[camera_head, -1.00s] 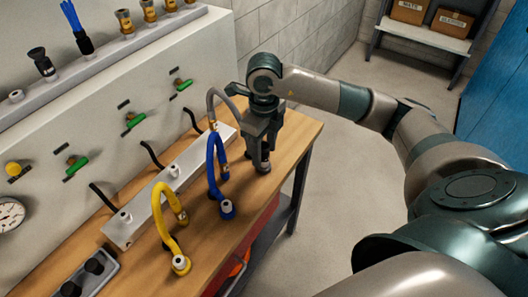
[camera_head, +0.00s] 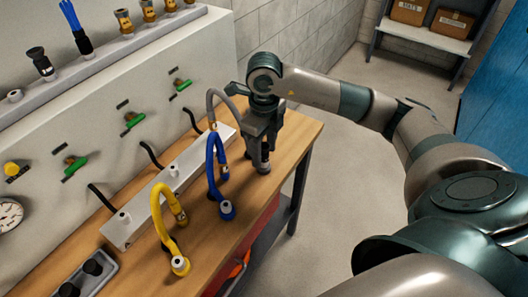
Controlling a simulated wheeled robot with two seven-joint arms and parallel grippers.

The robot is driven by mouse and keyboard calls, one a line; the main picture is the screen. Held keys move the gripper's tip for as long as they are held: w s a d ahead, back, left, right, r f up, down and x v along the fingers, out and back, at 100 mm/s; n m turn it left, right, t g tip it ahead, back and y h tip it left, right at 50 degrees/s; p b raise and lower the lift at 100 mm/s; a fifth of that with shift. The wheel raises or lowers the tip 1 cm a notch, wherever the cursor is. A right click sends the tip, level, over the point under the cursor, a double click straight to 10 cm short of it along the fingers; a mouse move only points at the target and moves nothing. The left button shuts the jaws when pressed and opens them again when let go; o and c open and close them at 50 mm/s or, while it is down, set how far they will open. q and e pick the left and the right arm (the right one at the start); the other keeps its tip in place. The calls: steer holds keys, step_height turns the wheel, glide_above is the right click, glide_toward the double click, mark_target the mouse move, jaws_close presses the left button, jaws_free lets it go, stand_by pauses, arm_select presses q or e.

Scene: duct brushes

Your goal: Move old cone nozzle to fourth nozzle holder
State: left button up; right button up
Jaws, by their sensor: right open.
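My right gripper (camera_head: 261,162) points down over the far right end of the workbench, with its jaws open. It is around or right beside the end of the grey hose (camera_head: 222,97); the fingers hide most of that end, so I cannot tell if they touch it. A black cone-shaped nozzle (camera_head: 42,64) stands on the ledge at upper left. Beside it stand a blue-bristled brush (camera_head: 80,30) and several brass nozzles (camera_head: 123,22). An empty holder (camera_head: 15,96) shows at the ledge's left end. I cannot tell which piece is the old cone nozzle. My left gripper is out of view.
A blue hose (camera_head: 212,160) and a yellow hose (camera_head: 160,215) rise from the wooden workbench (camera_head: 210,260), left of my gripper. A metal rail (camera_head: 150,205) runs behind them. Green valve handles (camera_head: 135,121) stick out from the panel. A dark tray (camera_head: 85,278) sits at lower left.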

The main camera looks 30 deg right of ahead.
mark_target(264, 146)
jaws_close()
steer(key=shift+r, duration=0.15)
steer(key=shift+r+p, duration=0.6)
steer(key=shift+r, duration=0.4)
steer(key=shift+r, duration=0.1)
steer(key=shift+r+p, duration=0.8)
steer(key=shift+r, duration=0.95)
